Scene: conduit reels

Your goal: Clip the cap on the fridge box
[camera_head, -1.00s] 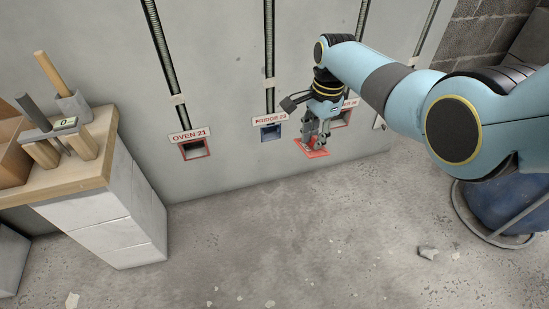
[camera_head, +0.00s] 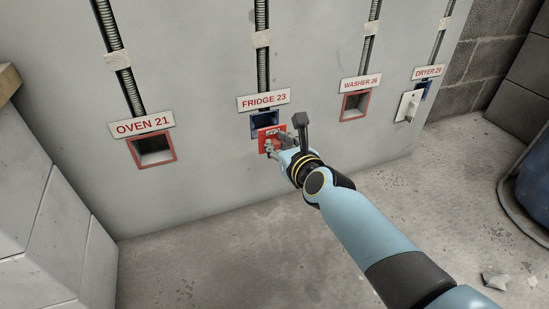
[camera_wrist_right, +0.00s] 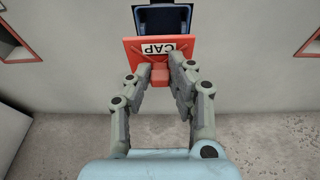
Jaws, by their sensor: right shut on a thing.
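The fridge box (camera_head: 263,118) is a blue wall box under the FRIDGE 23 label (camera_head: 264,100). In the right wrist view the box (camera_wrist_right: 165,20) shows at the top, its opening partly visible above the cap. The cap is a red plate marked CAP (camera_wrist_right: 134,48); in the head view the cap (camera_head: 264,134) covers the lower part of the box's outline. My right gripper (camera_wrist_right: 161,74) is shut on the red block at the cap's middle and holds the plate just below and in front of the box. Whether the cap touches the box I cannot tell. My left gripper is not in view.
The red-framed OVEN 21 box (camera_head: 152,150) is left, and the red-framed WASHER 26 box (camera_head: 355,106) is right. A white plate (camera_head: 408,106) stands at the blue DRYER 29 box (camera_head: 426,91). A stone block (camera_head: 45,235) stands at left.

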